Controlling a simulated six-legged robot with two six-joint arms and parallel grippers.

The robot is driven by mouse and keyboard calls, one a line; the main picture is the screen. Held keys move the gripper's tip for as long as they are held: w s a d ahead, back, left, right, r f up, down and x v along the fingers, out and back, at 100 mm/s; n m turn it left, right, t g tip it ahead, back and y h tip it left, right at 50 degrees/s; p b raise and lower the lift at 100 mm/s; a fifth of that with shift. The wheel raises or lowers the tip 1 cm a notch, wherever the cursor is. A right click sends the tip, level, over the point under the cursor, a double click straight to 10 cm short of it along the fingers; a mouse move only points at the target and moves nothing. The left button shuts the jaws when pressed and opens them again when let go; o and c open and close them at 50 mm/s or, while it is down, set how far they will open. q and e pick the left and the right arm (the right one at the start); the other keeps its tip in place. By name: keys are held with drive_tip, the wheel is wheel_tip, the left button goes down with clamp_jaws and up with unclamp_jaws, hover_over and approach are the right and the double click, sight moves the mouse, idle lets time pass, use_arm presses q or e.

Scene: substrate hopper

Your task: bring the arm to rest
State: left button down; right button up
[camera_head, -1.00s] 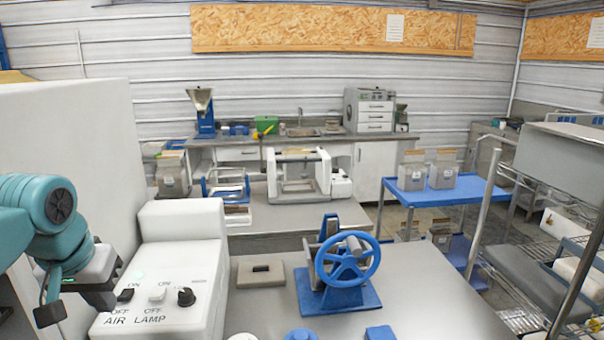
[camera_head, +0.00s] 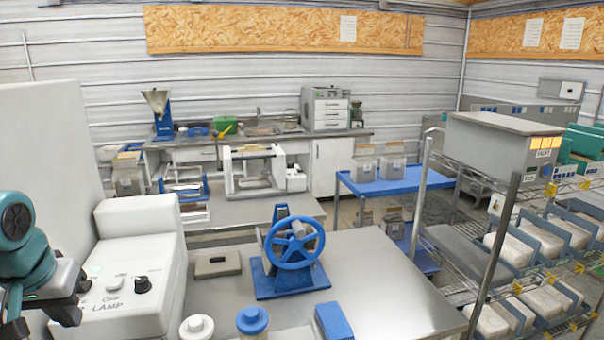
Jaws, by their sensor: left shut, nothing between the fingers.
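My left gripper (camera_head: 42,318) is at the lower left edge, dark-fingered and shut on nothing, with my teal arm behind it. It is close to the front left corner of the white control box (camera_head: 140,250) with the LAMP label, a white switch and a black knob (camera_head: 142,284). The fingers hide the left part of the box's panel, so I cannot tell whether they touch it. My right gripper is not in view.
A blue hand-wheel device (camera_head: 291,245) stands on the grey table (camera_head: 385,285). A grey block (camera_head: 217,263), a white-capped item (camera_head: 197,327), a blue-capped item (camera_head: 252,320) and a blue block (camera_head: 333,321) are nearby. A wire shelf rack (camera_head: 520,262) with bags stands at right.

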use_arm(q)
drive_tip(key=w+d+f+m+h, duration=0.15)
drive_tip(key=d+f, duration=0.25)
drive_tip(key=f, duration=0.5)
drive_tip(key=w+d+f+g+h, duration=0.1)
drive_tip(key=w+d+f, duration=0.1)
drive_tip(key=d+f, duration=0.5)
drive_tip(key=w+d+f+m+h, duration=0.1)
drive_tip(key=w+d+f, duration=0.1)
drive_tip(key=f, duration=0.9)
drive_tip(key=s+d+f+g, duration=0.1)
drive_tip(key=s+d+f, duration=0.2)
drive_tip(key=f, duration=0.2)
drive_tip(key=s+d+f, duration=0.3)
drive_tip(key=d+f, duration=0.1)
drive_tip(key=f, duration=0.2)
drive_tip(key=s+d+f, duration=0.3)
drive_tip(key=s+f, duration=0.1)
drive_tip(key=s, duration=0.3)
drive_tip(key=s+d+f+n+g+h, duration=0.1)
drive_tip(key=s+d+f, duration=0.2)
drive_tip(key=s+f, duration=0.2)
drive_tip(key=s, duration=0.2)
drive_tip(key=shift+s+f, duration=0.2)
drive_tip(key=shift+s, duration=0.1)
